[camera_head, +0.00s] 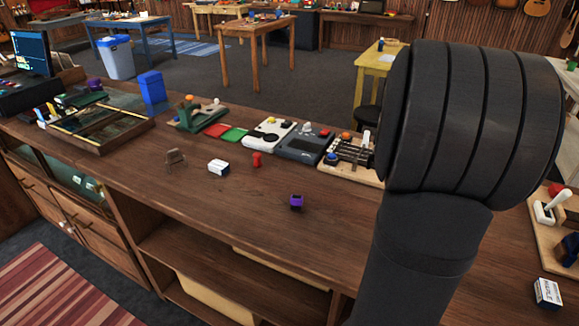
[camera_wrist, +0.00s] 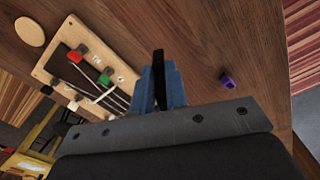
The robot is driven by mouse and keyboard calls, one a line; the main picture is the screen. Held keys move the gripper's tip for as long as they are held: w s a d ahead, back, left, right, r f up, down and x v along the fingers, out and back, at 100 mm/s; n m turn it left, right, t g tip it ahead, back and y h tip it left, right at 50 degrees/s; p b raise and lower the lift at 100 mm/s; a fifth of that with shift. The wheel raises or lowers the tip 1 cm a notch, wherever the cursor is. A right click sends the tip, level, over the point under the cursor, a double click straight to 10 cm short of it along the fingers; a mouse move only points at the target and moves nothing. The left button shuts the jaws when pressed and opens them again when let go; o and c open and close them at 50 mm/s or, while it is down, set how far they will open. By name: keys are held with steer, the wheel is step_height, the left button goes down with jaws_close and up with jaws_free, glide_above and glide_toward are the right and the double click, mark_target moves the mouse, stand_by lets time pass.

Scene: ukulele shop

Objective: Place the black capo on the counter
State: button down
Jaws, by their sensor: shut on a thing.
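The black capo (camera_wrist: 158,66) is a narrow dark piece between the two blue fingers of my gripper (camera_wrist: 161,85) in the wrist view, its tip showing past the fingertips. My gripper is shut on it. The brown wooden counter (camera_head: 225,205) fills the middle of the head view and lies beneath the gripper in the wrist view (camera_wrist: 200,40). I cannot tell how high the capo is above it. In the head view my arm hides the gripper and the capo.
A small purple item (camera_head: 297,202) lies on the counter, right of my gripper in the wrist view (camera_wrist: 227,82). A wooden board with strings and coloured knobs (camera_head: 350,157) is at the left there (camera_wrist: 85,65). The front middle is clear.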

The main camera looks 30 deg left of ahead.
steer(key=s+a+f+n, duration=0.2)
steer(key=s+a+n, duration=0.3)
steer(key=s+a, duration=0.85)
steer(key=shift+s+a+f, duration=0.2)
steer(key=shift+a+f, duration=1.6)
steer(key=shift+a, duration=0.1)
steer(key=shift+s+a+f, duration=0.15)
steer(key=shift+a+f, duration=1.65)
steer(key=shift+a, duration=0.05)
steer(key=shift+s+a+f, duration=0.2)
steer(key=shift+a+f, duration=1.6)
steer(key=shift+a, duration=0.1)
steer(key=shift+f, duration=0.2)
steer(key=c, duration=1.4)
jaws_free()
steer(key=shift+c, duration=0.2)
steer(key=shift+r, duration=0.15)
